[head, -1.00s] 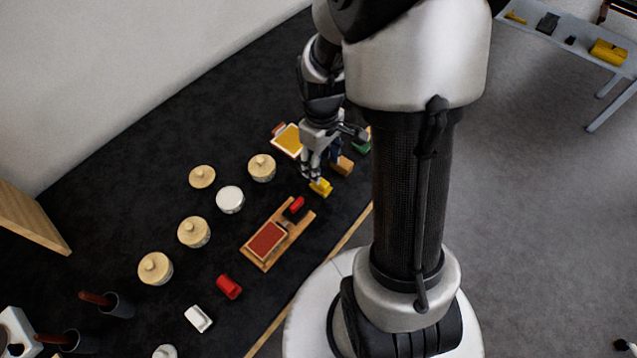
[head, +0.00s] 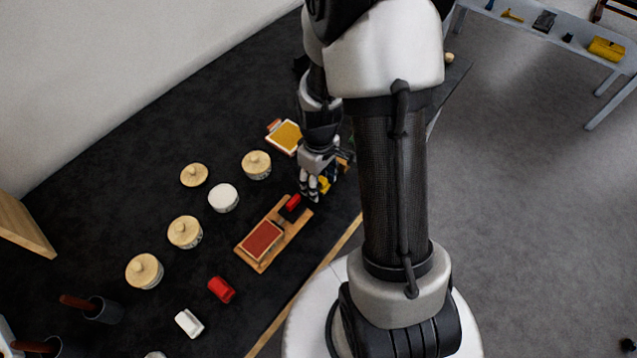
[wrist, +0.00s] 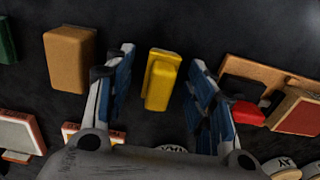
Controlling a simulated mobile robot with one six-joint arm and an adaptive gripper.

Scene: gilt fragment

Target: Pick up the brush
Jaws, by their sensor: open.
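I cannot clearly make out bristles on anything; a yellow block with a raised ridge (wrist: 162,80), which may be the brush, lies on the black table top. In the wrist view it sits between the two blue-padded fingers of my gripper (wrist: 162,58), with gaps on both sides. The gripper is open and holds nothing. In the head view my gripper (head: 312,190) points down beside the yellow block (head: 324,184), which its fingers partly hide.
A tan block (wrist: 70,58) lies left of the fingers. A wooden tray (head: 278,248) with a red pad and a red-handled piece (wrist: 242,112) lies close on the right. Several lidded pots (head: 185,231) stand farther off. A red block (head: 221,289) and a white block (head: 189,323) lie beyond the tray.

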